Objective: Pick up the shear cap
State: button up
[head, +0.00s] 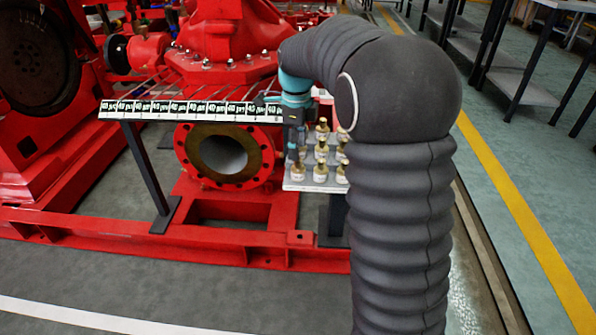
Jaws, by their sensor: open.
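Several small brass-coloured fittings with pale bases (321,172) stand upright on a light grey plate (296,186) beside the red pump. I cannot tell which of them, if any, is the shear cap. My gripper (295,158) is small and dark in the head view, at the left side of the plate. It points down, close to the left fittings, and is open. Whether it touches a fitting is too small to tell. My arm hides the right part of the plate and perhaps more fittings.
A rail with a row of white labels (190,109) runs left of my gripper, on a dark post (146,170). The red pump's round flange (184,150) sits below it. A red base frame (150,240) crosses in front. Grey floor lies open in the foreground.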

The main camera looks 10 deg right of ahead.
aim_at(298, 168)
jog(key=shift+s+f+b, duration=0.2)
jog(key=shift+f+b, duration=0.6)
jog(key=shift+f, duration=2.1)
jog(key=c, duration=0.9)
notch_tip(298, 168, up, 10)
jog(key=shift+r+p, duration=0.1)
jog(key=shift+p, duration=1.1)
